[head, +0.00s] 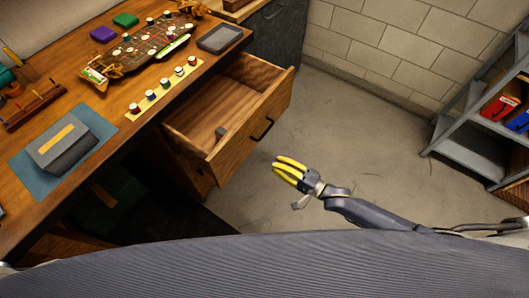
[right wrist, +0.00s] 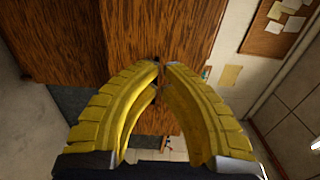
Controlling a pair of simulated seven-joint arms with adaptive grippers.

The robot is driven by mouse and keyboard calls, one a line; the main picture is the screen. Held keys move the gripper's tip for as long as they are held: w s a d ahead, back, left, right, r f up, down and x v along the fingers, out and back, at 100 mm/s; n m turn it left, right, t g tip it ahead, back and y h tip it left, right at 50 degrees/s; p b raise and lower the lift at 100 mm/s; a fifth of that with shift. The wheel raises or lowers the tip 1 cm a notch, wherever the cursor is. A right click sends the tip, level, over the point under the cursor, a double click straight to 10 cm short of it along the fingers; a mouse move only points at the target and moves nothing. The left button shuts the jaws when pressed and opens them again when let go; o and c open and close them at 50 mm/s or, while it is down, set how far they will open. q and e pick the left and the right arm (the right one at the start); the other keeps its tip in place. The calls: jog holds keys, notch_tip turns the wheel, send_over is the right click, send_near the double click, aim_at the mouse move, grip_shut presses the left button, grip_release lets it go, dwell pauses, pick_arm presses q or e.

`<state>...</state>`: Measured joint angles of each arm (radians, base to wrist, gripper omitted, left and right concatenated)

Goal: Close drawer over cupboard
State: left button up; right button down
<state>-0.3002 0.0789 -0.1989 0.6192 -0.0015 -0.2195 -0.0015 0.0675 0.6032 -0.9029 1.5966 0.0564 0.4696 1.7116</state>
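The wooden drawer (head: 225,110) is pulled far out from under the workbench in the head view. Its front panel (head: 230,150) carries a dark handle (head: 263,130). A small grey object (head: 221,132) lies inside it. Part of a wooden front, perhaps the cupboard (head: 198,178), shows below the drawer; most of it is hidden. My right gripper (head: 277,167), with yellow fingers, is in front of the drawer front, apart from it and the handle. In the right wrist view its fingertips (right wrist: 161,66) come together with nothing visible held, and wood panels show beyond. My left gripper is not in view.
Metal shelves (head: 470,125) stand at the right. The floor (head: 350,130) between is clear.

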aim_at(244, 144)
jog(key=x, duration=1.3)
jog(key=shift+w, duration=0.2)
